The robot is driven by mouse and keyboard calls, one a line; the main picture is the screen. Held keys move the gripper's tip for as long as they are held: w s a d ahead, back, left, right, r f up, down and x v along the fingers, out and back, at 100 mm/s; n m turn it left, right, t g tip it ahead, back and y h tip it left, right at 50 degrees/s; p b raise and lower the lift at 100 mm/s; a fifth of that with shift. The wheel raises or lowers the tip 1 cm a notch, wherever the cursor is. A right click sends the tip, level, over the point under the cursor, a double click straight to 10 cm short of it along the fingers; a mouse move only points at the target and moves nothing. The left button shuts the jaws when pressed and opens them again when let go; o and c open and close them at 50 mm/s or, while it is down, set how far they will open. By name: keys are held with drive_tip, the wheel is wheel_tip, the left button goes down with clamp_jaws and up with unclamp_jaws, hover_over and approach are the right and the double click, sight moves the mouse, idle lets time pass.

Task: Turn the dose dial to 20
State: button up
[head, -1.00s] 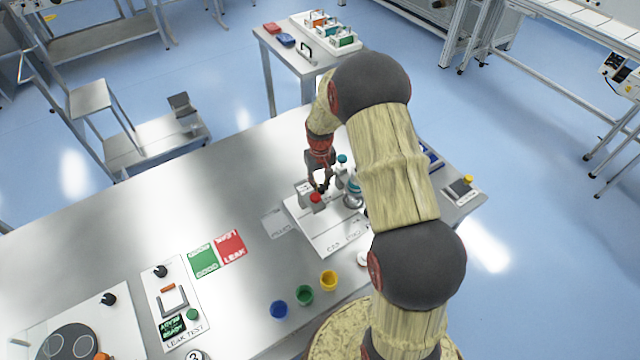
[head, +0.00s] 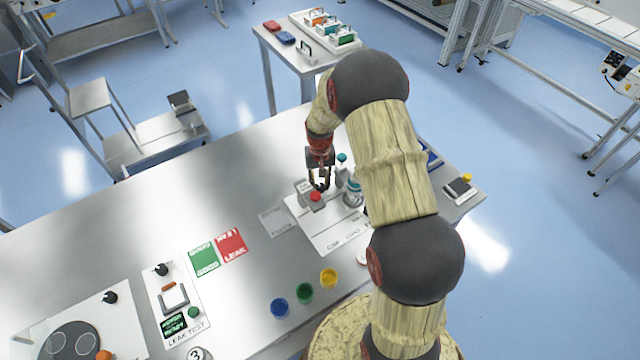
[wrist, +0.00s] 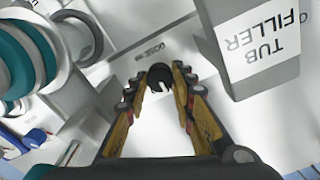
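The dose dial (wrist: 160,78) is a small black knob with a white mark, in the wrist view below the word DOSE on a white panel. My gripper (wrist: 158,82) points at it, with one finger on each side of the knob. The fingers are apart, and I cannot tell whether they touch it. In the head view my gripper (head: 320,184) is low over the white station board, behind a grey block with a red top (head: 316,197). The dial cannot be made out there. The setting it points to is not readable.
A grey post labelled TUB FILLER (wrist: 255,45) stands close on the right in the wrist view. Teal and white round parts (wrist: 28,55) are close on the left. Blue, green and yellow cups (head: 328,279) stand near the front edge. The table's left middle is clear.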

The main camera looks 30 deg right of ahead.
drive_tip(key=o, duration=0.4)
wheel_tip(320, 180, up, 12)
idle(0.7)
idle(0.4)
wheel_tip(320, 180, up, 10)
drive_tip(key=n+t, duration=0.1)
hover_over(320, 185)
drive_tip(key=s+a, duration=0.3)
drive_tip(key=a, duration=0.2)
drive_tip(key=s+a+r+n+t, duration=0.1)
drive_tip(key=s+a+r+t, duration=0.1)
drive_tip(key=s+a+r, duration=0.45)
drive_tip(key=s+a+r+n+t, duration=0.1)
drive_tip(key=s+r, duration=0.1)
drive_tip(key=s, duration=0.4)
drive_tip(key=s+a+r, duration=0.2)
drive_tip(key=s+r, duration=0.1)
drive_tip(key=s, duration=0.3)
drive_tip(key=s+a+r+n+t, duration=0.1)
drive_tip(key=s+a+r, duration=0.1)
drive_tip(key=s, duration=0.4)
drive_tip(key=shift+r+n+t, duration=0.25)
drive_tip(key=shift+n+t, duration=0.05)
